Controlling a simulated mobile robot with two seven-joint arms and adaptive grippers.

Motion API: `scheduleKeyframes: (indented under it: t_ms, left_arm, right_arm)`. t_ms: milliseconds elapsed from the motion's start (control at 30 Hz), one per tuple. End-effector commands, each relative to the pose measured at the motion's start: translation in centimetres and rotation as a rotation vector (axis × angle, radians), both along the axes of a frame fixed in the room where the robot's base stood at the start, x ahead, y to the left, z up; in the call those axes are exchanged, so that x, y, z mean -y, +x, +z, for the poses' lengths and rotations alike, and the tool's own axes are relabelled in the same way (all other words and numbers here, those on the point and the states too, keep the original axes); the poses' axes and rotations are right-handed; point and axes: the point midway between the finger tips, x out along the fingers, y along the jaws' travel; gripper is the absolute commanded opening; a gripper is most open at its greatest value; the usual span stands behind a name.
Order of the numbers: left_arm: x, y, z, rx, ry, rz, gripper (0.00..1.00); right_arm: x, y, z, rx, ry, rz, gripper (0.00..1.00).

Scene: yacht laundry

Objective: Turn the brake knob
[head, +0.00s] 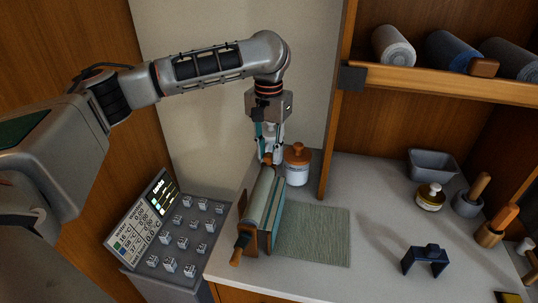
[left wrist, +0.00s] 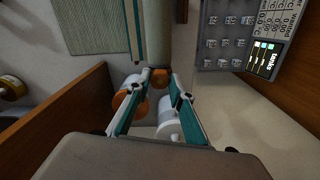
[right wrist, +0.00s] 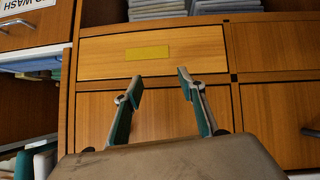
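A roller device (head: 259,200) with a pale green roll between wooden end pieces stands at the counter's left edge. A round orange-brown knob, which I take for the brake knob (left wrist: 160,78), is at its far end. The knob is partly hidden by my left gripper in the head view. My left gripper (left wrist: 161,76) points down at that end, its fingertips closed in on either side of the knob and seemingly touching it. An orange handle (head: 237,249) sticks out at the near end. My right gripper (right wrist: 160,75) is open and empty, facing a wooden drawer (right wrist: 152,54) with a yellow label.
A white jar with a wooden lid (head: 297,165) stands close beside the left gripper. A grey-green mat (head: 318,235) lies right of the roller. A control panel with several knobs (head: 180,237) is at left. A dark blue bracket (head: 426,260) and a grey bin (head: 432,164) stand farther right.

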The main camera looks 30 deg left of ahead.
Motion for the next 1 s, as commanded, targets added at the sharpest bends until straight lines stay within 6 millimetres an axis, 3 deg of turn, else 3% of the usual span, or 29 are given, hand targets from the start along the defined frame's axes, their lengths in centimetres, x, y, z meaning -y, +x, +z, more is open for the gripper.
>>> scheduleKeyframes:
  t_ms: [133, 400, 733, 1000]
  left_arm:
    - [-0.04, 0.03, 0.07, 0.001, 0.001, 0.042, 0.1]
    - [-0.01, 0.03, 0.05, 0.001, 0.0, 0.286, 0.1]
    - [-0.01, 0.01, 0.03, 0.0, 0.0, 0.325, 0.1]
    - [0.0, 0.01, 0.05, 0.0, -0.001, 0.572, 0.1]
  right_arm:
    - [0.0, -0.01, 0.0, 0.0, 0.0, 0.0, 0.4]
    - [-0.04, -0.04, -0.01, 0.0, 0.001, 0.001, 0.4]
    - [-0.1, -0.15, -0.07, -0.002, 0.001, 0.001, 0.4]
    - [-0.14, -0.18, -0.09, -0.003, 0.001, 0.002, 0.4]
